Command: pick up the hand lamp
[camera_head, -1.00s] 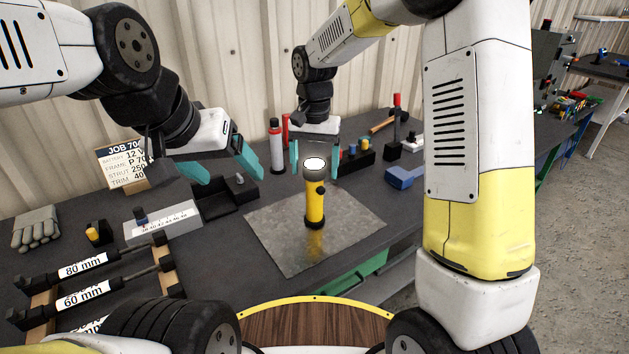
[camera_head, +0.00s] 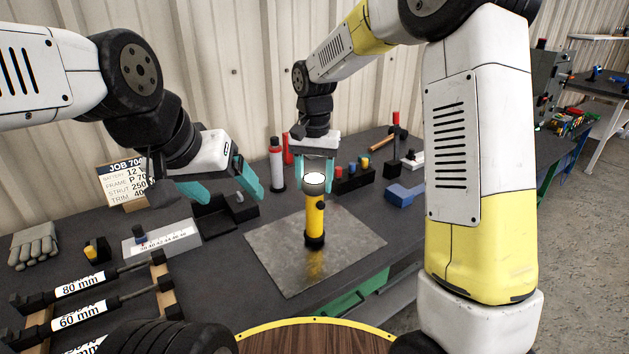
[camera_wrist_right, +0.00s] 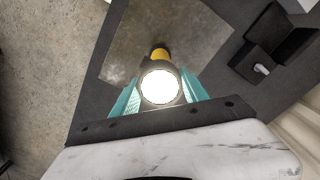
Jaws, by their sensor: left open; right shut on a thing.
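The hand lamp (camera_head: 315,216) is yellow with a black base and a dark head with a bright white lens. It is upright over the metal sheet (camera_head: 345,232); I cannot tell whether its base touches the sheet. The right wrist view shows the glowing lens (camera_wrist_right: 160,87) between the teal fingers (camera_wrist_right: 160,98), with a bit of yellow body beyond. My left gripper (camera_head: 226,192) is open and empty, above the bench to the left of the lamp.
A black tray (camera_head: 212,222) sits left of the sheet.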

